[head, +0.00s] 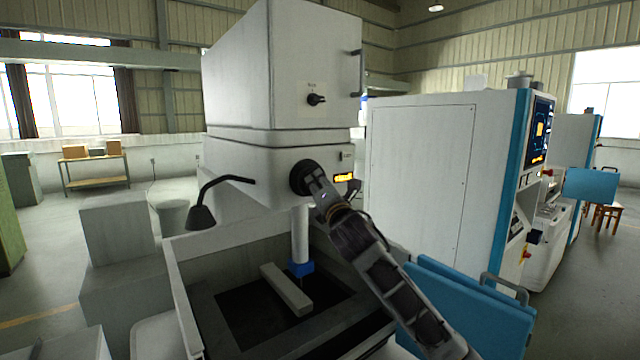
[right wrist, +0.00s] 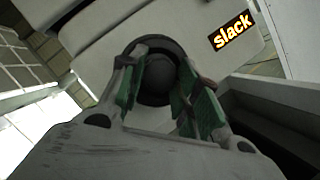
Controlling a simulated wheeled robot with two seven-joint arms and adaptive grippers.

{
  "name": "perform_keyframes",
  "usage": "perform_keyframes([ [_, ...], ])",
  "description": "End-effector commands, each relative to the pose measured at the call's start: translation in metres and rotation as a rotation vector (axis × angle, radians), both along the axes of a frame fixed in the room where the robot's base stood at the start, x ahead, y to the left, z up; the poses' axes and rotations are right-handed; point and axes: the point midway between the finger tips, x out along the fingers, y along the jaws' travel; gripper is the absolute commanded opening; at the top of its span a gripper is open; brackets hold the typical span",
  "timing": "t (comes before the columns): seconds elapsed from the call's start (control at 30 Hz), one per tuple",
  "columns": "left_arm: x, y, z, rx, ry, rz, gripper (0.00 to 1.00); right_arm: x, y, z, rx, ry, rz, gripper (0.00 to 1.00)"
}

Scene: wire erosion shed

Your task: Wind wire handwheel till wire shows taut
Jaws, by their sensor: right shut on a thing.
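The black round handwheel (head: 298,179) sits on the front of the white machine head. My right gripper (head: 311,177) is at it, its arm reaching up from the lower right. In the right wrist view, the green-padded fingers (right wrist: 162,88) are shut on the handwheel (right wrist: 158,48), one on each side of its dark hub. The small lit display (head: 343,177) beside the handwheel reads "slack" in the right wrist view (right wrist: 232,31). The wire itself cannot be made out. My left gripper is not in view.
Below the head, a white column with a blue tip (head: 301,268) stands over a pale bar (head: 286,290) in the open tank. A black lamp (head: 201,216) hangs at the left. A small black knob (head: 316,99) is higher up. Blue panels (head: 470,300) stand at the right.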

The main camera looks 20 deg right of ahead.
Motion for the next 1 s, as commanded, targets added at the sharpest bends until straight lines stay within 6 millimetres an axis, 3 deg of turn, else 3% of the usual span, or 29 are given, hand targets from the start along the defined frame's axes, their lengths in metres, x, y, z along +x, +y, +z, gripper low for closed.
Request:
perform_keyframes([
  [0.33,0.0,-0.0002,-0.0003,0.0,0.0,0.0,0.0,0.0003,0.0001,-0.0015,0.002,0.003,-0.001,0.09],
  [0.37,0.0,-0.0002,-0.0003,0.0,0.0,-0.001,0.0,0.0003,0.0001,-0.0015,0.002,0.003,-0.001,0.36],
  [0.5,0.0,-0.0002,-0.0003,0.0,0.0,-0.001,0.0,0.0002,0.0,-0.0013,0.002,0.002,0.0,0.54],
  [1.0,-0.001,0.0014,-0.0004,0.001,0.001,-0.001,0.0,-0.0038,-0.0002,-0.0013,0.001,0.001,0.0,0.54],
])
